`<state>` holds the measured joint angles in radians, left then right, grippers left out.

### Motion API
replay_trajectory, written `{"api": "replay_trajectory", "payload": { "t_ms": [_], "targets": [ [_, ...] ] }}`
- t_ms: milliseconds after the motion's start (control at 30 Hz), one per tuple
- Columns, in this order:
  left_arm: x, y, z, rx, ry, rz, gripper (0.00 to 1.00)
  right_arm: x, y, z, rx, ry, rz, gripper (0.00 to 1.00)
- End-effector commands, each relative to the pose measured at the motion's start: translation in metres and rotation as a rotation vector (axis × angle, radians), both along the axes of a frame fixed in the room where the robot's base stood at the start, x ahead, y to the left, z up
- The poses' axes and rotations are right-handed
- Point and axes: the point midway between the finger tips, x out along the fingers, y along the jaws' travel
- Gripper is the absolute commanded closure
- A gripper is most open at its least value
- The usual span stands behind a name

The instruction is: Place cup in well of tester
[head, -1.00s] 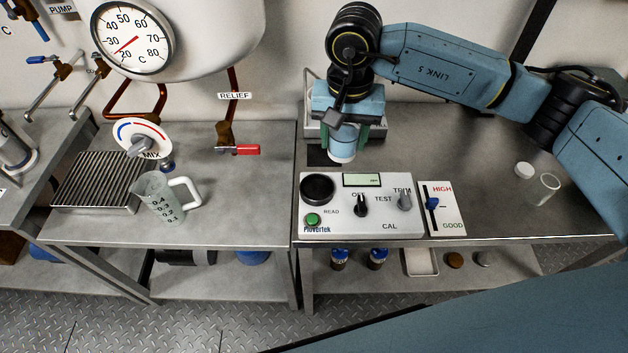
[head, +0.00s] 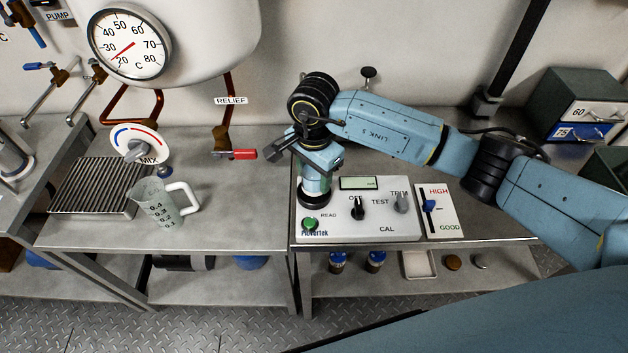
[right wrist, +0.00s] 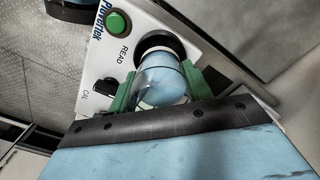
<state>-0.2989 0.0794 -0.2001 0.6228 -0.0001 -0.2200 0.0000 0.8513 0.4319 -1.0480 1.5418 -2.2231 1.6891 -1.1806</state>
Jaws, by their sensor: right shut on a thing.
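The tester (head: 345,226) is a white box with a small display, knobs, a green button and a round black well (head: 313,203) at its left. My right gripper (head: 317,172) points down over the well, its green fingers shut on both sides of the cup (head: 316,186). In the right wrist view, the cup (right wrist: 160,82) looks clear with pale blue, and its far end meets the black ring of the well (right wrist: 160,42). I cannot tell whether its bottom is inside the well or just above it. My left gripper is out of view.
A HIGH/GOOD slider card (head: 440,212) lies right of the tester. A measuring jug (head: 166,206) stands on the left bench by a ribbed grate (head: 98,186). A red-handled relief valve (head: 238,154) sticks out behind. Drawer boxes (head: 580,108) stand far right.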

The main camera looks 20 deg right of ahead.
Motion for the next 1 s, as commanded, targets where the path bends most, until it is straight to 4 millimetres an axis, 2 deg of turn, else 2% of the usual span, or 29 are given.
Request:
{"api": "replay_trajectory", "payload": {
  "t_ms": [100, 167, 433, 933, 967, 1000],
  "targets": [
    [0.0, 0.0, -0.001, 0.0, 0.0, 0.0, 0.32, -0.001, 0.001, -0.019, 0.001, 0.004, -0.001, 0.76],
    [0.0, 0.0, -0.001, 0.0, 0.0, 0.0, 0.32, -0.001, 0.0, -0.025, 0.0, 0.002, 0.0, 0.76],
    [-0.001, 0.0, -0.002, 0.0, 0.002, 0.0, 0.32, 0.0, 0.0, -0.027, 0.0, 0.0, 0.001, 0.76],
    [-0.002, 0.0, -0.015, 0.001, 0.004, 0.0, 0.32, -0.003, 0.0, -0.043, -0.002, 0.006, 0.002, 0.76],
    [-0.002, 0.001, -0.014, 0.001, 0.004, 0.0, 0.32, -0.003, 0.0, -0.044, -0.003, 0.007, 0.002, 0.48],
    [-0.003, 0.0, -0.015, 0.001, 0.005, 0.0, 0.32, -0.003, 0.0, -0.044, -0.003, 0.007, 0.001, 0.43]
  ]
}}
